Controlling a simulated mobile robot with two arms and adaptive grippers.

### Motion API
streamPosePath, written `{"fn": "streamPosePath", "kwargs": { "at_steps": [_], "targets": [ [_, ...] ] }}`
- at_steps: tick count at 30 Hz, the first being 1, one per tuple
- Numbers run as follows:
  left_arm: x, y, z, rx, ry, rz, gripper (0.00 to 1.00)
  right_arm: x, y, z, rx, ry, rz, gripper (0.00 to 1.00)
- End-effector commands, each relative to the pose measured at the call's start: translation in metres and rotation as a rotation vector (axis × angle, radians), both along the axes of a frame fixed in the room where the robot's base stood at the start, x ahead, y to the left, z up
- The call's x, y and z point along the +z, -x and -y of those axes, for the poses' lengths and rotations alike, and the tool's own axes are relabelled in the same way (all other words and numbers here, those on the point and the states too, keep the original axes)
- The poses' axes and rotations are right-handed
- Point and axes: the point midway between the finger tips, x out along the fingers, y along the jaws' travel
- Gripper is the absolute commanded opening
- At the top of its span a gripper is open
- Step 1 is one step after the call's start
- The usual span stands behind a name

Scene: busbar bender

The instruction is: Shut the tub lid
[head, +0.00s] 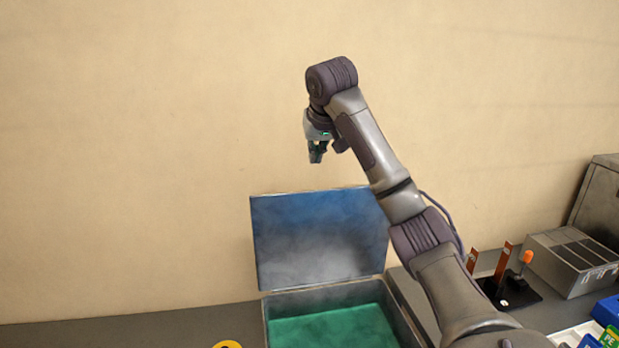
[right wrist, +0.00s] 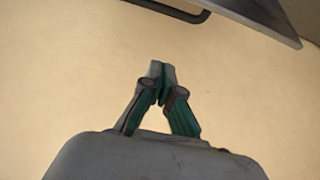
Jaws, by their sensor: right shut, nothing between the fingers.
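The tub (head: 404,318) is a grey box on the bench with a green inside. Its lid (head: 318,240) stands open and upright at the back of the tub, its blue inner face toward me. My right gripper (head: 316,160) points down above the lid's top edge, apart from it, in front of the wall. It is shut and empty; its closed fingers also show in the right wrist view (right wrist: 160,75). In the right wrist view a dark panel edge crosses the top right corner. My left gripper is not in view.
On the bench (head: 150,330) to the right stand a black holder (head: 512,292) with orange-topped parts and a grey metal box (head: 572,262). A yellow round thing (head: 227,344) shows at the bottom. The wall behind is bare.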

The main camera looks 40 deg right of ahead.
Motion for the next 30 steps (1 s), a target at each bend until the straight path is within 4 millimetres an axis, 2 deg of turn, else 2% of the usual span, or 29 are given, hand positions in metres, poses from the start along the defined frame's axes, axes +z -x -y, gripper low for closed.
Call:
{"fn": "streamPosePath", "kwargs": {
  "at_steps": [4, 8, 12, 15, 20, 27, 30],
  "targets": [
    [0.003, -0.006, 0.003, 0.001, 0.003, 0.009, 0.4, -0.002, -0.002, 0.002, -0.003, -0.002, 0.0, 0.0],
    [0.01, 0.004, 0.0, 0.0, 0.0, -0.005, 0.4, -0.015, -0.009, 0.007, -0.004, -0.002, -0.004, 0.0],
    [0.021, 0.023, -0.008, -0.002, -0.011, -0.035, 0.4, -0.037, -0.022, 0.014, -0.004, -0.002, -0.005, 0.0],
    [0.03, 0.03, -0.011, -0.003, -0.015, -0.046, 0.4, -0.054, -0.032, 0.019, -0.004, -0.002, -0.006, 0.0],
    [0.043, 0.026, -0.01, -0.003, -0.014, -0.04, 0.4, -0.08, -0.046, 0.027, -0.004, -0.002, -0.004, 0.0],
    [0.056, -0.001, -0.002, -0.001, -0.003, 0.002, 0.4, -0.087, -0.025, 0.016, 0.0, 0.002, 0.0, 0.0],
    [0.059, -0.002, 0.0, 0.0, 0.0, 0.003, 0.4, -0.089, -0.018, 0.012, -0.002, 0.001, 0.0, 0.0]
  ]
}}
